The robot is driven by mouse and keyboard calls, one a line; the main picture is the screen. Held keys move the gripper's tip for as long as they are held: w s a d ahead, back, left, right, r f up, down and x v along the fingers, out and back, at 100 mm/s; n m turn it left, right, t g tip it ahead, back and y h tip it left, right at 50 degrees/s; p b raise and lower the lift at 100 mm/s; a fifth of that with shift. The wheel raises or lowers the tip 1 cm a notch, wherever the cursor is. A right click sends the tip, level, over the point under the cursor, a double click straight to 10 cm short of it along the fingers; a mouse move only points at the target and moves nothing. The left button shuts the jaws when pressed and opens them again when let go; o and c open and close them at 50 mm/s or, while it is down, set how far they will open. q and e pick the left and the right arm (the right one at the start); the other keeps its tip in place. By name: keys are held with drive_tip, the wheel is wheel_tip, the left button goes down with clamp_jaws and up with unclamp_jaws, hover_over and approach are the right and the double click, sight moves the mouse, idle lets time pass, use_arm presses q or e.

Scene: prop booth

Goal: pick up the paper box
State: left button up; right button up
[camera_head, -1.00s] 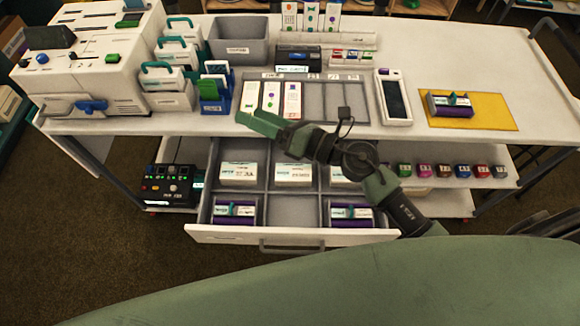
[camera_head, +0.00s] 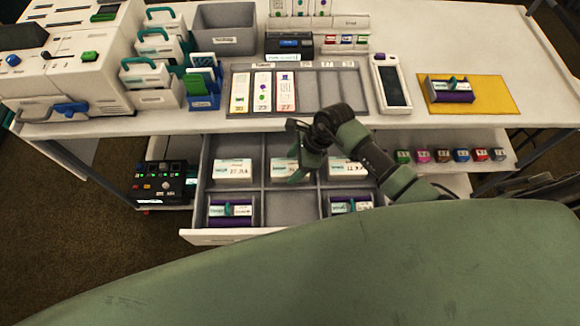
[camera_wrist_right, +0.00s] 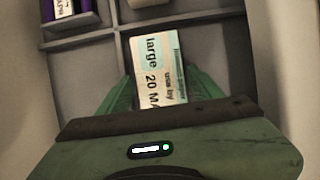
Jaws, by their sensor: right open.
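Three white paper boxes with printed labels stand in the back row of the open drawer: a left one (camera_head: 232,170), a middle one (camera_head: 284,167) and a right one (camera_head: 347,169). My right gripper (camera_head: 298,176) reaches down into the drawer at the middle box and partly covers it. In the right wrist view, that box (camera_wrist_right: 158,72), with "large" on its label, lies between the two green fingers of the open gripper (camera_wrist_right: 160,95). Its near end is hidden by the gripper body. I cannot tell whether a finger touches it. My left gripper is not in view.
Grey dividers split the drawer (camera_head: 215,236). Purple items stand in the front left (camera_head: 231,213) and front right (camera_head: 349,206) compartments; the front middle one is empty. The white tabletop (camera_head: 440,60) overhangs behind, holding a grey rack (camera_head: 335,95) and a yellow mat (camera_head: 505,95).

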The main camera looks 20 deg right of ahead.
drive_tip(key=shift+x, duration=1.2)
drive_tip(key=shift+w+f, duration=0.1)
drive_tip(key=c, duration=0.6)
